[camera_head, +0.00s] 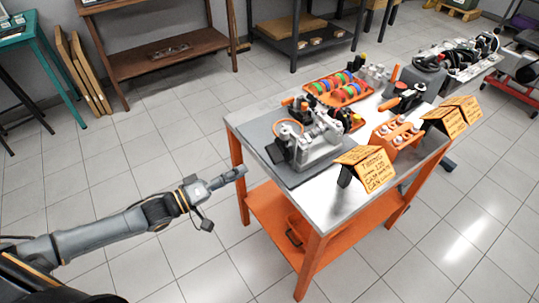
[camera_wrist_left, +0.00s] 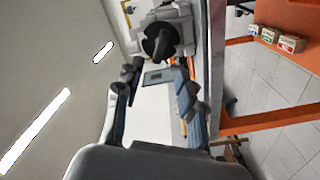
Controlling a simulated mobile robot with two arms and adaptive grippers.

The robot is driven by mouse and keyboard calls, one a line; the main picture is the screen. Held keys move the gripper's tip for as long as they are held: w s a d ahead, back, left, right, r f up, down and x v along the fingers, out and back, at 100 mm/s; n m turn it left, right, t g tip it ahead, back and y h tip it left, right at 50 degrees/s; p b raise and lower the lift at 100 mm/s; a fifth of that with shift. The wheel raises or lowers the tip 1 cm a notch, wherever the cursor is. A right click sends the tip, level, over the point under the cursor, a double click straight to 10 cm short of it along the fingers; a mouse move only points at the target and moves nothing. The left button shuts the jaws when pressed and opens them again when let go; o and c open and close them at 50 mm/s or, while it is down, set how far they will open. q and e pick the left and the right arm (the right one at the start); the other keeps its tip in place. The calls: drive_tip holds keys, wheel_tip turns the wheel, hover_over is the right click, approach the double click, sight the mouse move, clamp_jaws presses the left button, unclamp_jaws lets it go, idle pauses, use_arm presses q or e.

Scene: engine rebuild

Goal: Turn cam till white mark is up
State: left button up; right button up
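The grey metal engine assembly (camera_head: 318,150) stands on a dark mat (camera_head: 262,137) at the left part of the orange-legged table. I cannot make out a white mark or tell how the cam is turned. In the left wrist view the grey assembly (camera_wrist_left: 178,20) shows at the top, with a dark round end piece (camera_wrist_left: 160,42) facing me. My left gripper (camera_head: 238,173) is off the table's left edge, apart from the assembly. In the left wrist view its two fingers (camera_wrist_left: 155,92) stand apart with nothing between them. My right gripper is not in view.
Orange lettered signs (camera_head: 374,168) stand along the table's front right. An orange holder (camera_head: 394,136) with several pale cylinders and a tray of coloured rings (camera_head: 340,88) are also on the table. The orange lower shelf (camera_head: 278,215) sits below.

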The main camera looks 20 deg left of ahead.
sight(270, 157)
use_arm(q)
drive_tip(key=p+x, duration=0.1)
drive_tip(key=x, duration=0.8)
drive_tip(key=shift+w+d, duration=0.15)
drive_tip(key=shift+w, duration=0.25)
drive_tip(key=shift+w+d, duration=0.35)
drive_tip(key=shift+w, duration=0.1)
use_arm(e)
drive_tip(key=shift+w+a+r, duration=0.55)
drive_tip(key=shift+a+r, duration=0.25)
use_arm(q)
clamp_jaws()
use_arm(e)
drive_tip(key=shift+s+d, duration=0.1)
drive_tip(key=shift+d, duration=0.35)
